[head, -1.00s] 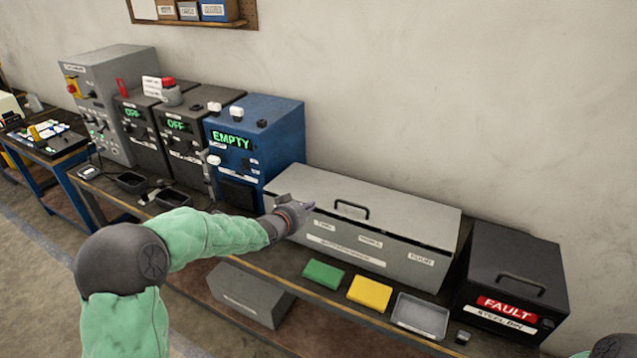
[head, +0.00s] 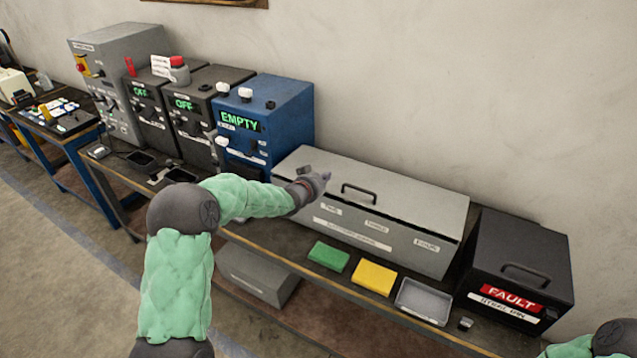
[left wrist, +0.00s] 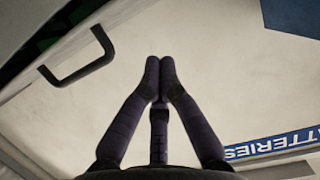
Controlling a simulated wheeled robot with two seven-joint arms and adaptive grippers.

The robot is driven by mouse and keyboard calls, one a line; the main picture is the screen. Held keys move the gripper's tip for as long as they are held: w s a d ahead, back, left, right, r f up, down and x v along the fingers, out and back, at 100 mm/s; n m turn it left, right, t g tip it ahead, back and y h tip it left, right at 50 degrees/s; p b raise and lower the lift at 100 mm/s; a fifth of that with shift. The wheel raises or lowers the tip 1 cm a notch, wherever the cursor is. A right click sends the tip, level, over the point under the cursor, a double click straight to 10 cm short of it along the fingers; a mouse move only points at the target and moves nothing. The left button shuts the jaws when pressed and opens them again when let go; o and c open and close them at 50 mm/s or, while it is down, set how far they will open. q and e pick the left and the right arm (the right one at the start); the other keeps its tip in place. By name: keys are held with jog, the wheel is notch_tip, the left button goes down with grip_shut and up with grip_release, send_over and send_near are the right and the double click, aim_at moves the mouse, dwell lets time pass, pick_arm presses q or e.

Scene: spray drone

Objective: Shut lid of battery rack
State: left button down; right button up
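The battery rack (head: 350,240) is a long grey box on the bench with labels on its front. Its grey lid (head: 410,198) has a black handle (head: 359,192) and lies down or almost down. A thin dark line shows along its front edge, and I cannot tell whether it is fully shut. My left gripper (head: 325,177) is at the lid's left part, left of the handle. In the left wrist view its fingers (left wrist: 160,66) are together and empty over a pale surface, with the handle (left wrist: 78,62) to the left. I cannot tell whether they touch. My right gripper is out of view.
A blue unit reading EMPTY (head: 285,118) stands left of the rack. A black FAULT box (head: 540,250) stands right of it. A green block (head: 328,256), a yellow block (head: 373,278) and a grey tray (head: 425,300) lie in front.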

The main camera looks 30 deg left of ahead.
pick_arm(q)
jog(key=shift+s+f+b, duration=0.15)
jog(key=shift+f, duration=0.85)
jog(key=shift+s+f+b, duration=0.1)
jog(key=shift+f+b, duration=0.05)
jog(key=shift+f, duration=0.8)
jog(key=f+b, duration=0.2)
jog(key=f, duration=0.1)
jog(key=shift+s, duration=0.3)
